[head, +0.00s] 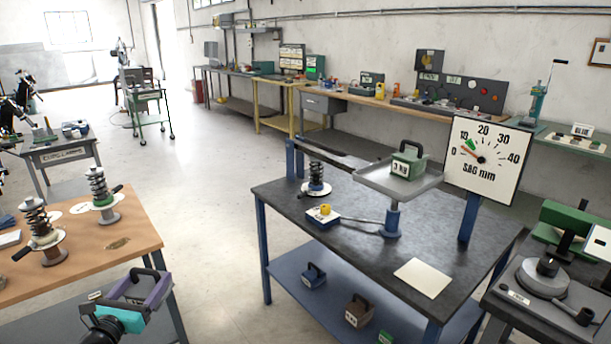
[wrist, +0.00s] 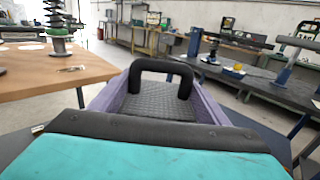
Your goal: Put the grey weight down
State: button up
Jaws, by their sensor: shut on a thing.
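My gripper (head: 146,282), with a teal body and purple fingers, is at the bottom left of the head view. It is shut on the grey weight (wrist: 166,66), whose dark handle stands up between the fingers in the wrist view. The weight's lower part is mostly hidden. The gripper is held over the floor gap between the wooden bench (head: 125,262) and the dark test table (head: 335,248), apart from both. A green 3 kg weight (head: 407,165) sits on the grey tray (head: 370,183) of the lever rig.
Blue (head: 313,277), brown (head: 358,311) and green (head: 385,338) weights stand on the lower shelf. Spring units (head: 40,228) stand on the wooden bench. A pale sheet (head: 422,278) lies on the table's front; bare tabletop surrounds it.

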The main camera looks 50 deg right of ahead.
jog(key=s+d+r+m+g+h+b, duration=0.1)
jog(key=s+d+r+m+g, duration=0.2)
jog(key=d, duration=0.8)
jog(key=s+d+r+g+b, duration=0.15)
jog(key=s+d+r, duration=0.3)
jog(key=d, duration=0.65)
jog(key=s+d+r+m+g+h+b, duration=0.1)
jog(key=s+d+r+m+g, duration=0.3)
jog(key=d, duration=0.7)
jog(key=s+d+r+g+b, duration=0.1)
jog(key=s+d+r, duration=0.3)
jog(key=s, duration=0.6)
jog(key=s+d+r+m+g, duration=0.1)
jog(key=s+d+r, duration=0.3)
jog(key=s+d, duration=0.5)
jog(key=s+d+r+m+g+b, duration=0.1)
jog(key=s+d+r+g, duration=0.2)
jog(key=s, duration=0.9)
jog(key=d+r, duration=0.1)
jog(key=d, duration=0.2)
jog(key=shift+s+d+b, duration=0.3)
jog(key=shift+s+d, duration=0.05)
jog(key=shift+d, duration=0.05)
jog(key=shift+w+d+r+p, duration=0.15)
jog(key=shift+d+p, duration=0.2)
jog(key=shift+p, duration=0.6)
